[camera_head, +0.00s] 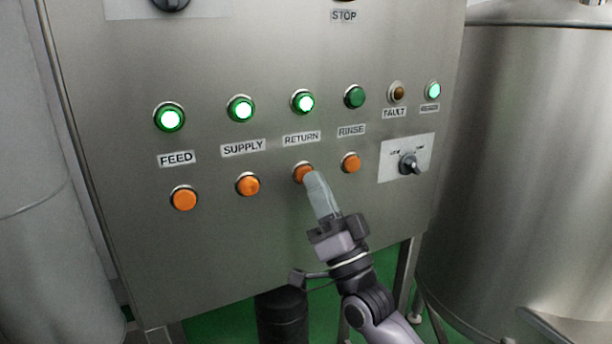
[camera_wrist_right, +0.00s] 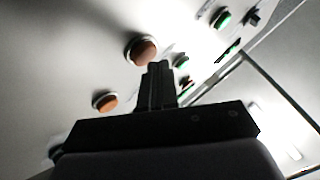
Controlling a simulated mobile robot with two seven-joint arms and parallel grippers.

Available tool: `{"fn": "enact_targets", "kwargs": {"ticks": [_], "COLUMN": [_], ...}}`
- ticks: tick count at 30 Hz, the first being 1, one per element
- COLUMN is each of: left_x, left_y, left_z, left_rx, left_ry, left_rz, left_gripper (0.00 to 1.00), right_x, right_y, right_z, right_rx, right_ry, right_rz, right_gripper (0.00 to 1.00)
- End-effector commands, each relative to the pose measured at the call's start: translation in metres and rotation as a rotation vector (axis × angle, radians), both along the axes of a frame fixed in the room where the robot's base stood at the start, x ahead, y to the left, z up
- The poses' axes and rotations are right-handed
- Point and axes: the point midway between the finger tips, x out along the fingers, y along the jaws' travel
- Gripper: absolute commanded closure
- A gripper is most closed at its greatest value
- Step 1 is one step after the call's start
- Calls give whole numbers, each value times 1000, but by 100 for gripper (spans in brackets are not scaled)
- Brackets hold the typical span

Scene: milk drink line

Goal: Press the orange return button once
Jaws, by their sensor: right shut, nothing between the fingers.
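The orange return button (camera_head: 302,173) is on the steel panel, under the RETURN label (camera_head: 301,138) and a lit green button (camera_head: 303,102). My right gripper (camera_head: 314,180) is shut and empty. Its fingertips overlap the lower right edge of the return button in the head view. In the right wrist view the shut fingers (camera_wrist_right: 157,68) end just beside an orange button (camera_wrist_right: 142,50), which looks like the return one. I cannot tell whether they touch it or whether it is pushed in. My left gripper is not in view.
Other orange buttons flank it: feed (camera_head: 184,198), supply (camera_head: 248,184) and rinse (camera_head: 351,162). The rinse green button (camera_head: 354,96) looks unlit. A rotary selector (camera_head: 409,164) sticks out to the right. A steel tank (camera_head: 530,150) stands right of the panel.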

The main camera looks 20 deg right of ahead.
Motion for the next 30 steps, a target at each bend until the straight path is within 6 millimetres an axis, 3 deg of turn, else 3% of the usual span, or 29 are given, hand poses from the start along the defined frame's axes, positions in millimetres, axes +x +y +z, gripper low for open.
{"fn": "enact_targets", "kwargs": {"ticks": [30], "left_x": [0], "left_y": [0], "left_z": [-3], "left_rx": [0], "left_ry": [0], "left_rz": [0], "left_gripper": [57], "right_x": [9], "right_y": [0], "right_z": [0], "right_rx": [0], "right_ry": [0], "right_rz": [0], "right_gripper": [100]}}
